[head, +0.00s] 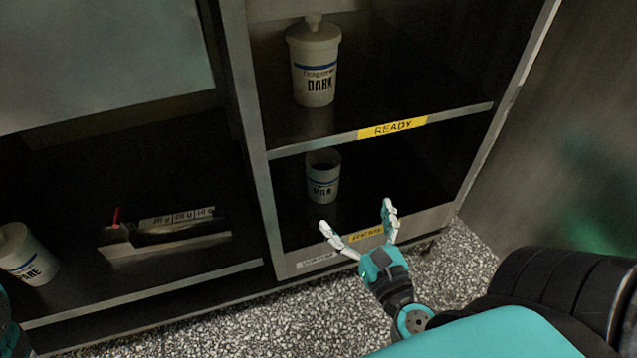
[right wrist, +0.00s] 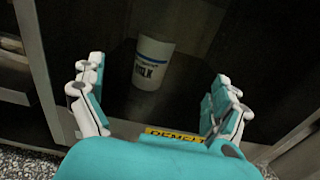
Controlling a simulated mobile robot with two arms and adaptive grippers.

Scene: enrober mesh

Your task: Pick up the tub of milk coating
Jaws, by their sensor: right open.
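The tub of milk coating (head: 322,178) is a white tub with a blue stripe and dark lettering, standing upright on the lower shelf of the cabinet. Its top looks dark and open in the head view. It also shows in the right wrist view (right wrist: 153,64), where its label reads MILK. My right gripper (head: 358,222) is open and empty, in front of the lower shelf and apart from the tub. In the right wrist view the tub lies beyond and between the spread fingers (right wrist: 158,98). Of my left arm, only a sliver shows at the left edge; its gripper is out of view.
A white DARK tub (head: 315,75) with a lid stands on the upper shelf, whose edge has a yellow READY label (head: 393,129). The lower shelf edge has a yellow label (head: 367,235). At left are a tilted white tub (head: 27,256) and a tray of cards (head: 165,238).

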